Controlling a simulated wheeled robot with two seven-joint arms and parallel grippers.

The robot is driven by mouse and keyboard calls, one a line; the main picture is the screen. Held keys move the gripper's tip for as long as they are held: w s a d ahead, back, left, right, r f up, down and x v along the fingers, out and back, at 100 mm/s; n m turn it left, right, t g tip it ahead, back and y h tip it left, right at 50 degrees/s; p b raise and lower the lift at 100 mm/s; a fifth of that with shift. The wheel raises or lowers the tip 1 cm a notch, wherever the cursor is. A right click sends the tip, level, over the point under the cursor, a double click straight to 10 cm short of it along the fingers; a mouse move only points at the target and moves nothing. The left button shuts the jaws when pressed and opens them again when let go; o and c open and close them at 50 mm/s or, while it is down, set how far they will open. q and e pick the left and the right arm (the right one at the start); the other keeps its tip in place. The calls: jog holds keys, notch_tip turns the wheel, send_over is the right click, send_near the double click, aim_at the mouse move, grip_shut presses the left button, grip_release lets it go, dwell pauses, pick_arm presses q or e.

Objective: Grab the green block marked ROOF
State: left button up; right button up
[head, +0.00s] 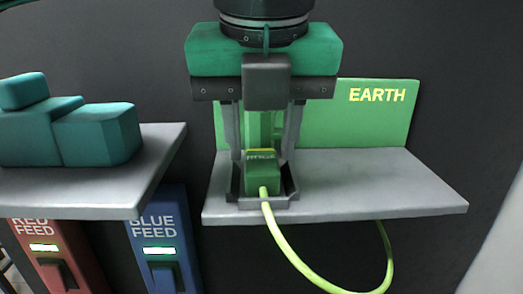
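The green block (263,177) sits low on the grey shelf in front of the green EARTH panel (378,110). Its yellow lettering is small and hard to read. A yellow-green cable (284,245) comes out of its front and hangs over the shelf edge. My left gripper (263,190) points down from the top centre, with one finger on each side of the block. Its fingertips are very close to the block's sides, and I cannot tell whether they touch. The gripper's palm hides what is behind the block's top. My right gripper is not in view.
The grey shelf (390,185) is bare to the right of the block. A second grey shelf (95,192) stands at the left, with teal rounded shapes over it that I cannot identify. Below are the RED FEED (48,270) and BLUE FEED (155,230) switch boxes, with lit indicators.

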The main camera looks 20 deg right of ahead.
pick_arm(q)
jog(key=shift+x, duration=1.05)
jog(key=shift+r, duration=0.1)
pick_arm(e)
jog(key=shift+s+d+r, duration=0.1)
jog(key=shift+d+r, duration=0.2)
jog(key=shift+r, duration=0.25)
pick_arm(q)
jog(key=c, duration=0.7)
jog(key=shift+o, duration=0.2)
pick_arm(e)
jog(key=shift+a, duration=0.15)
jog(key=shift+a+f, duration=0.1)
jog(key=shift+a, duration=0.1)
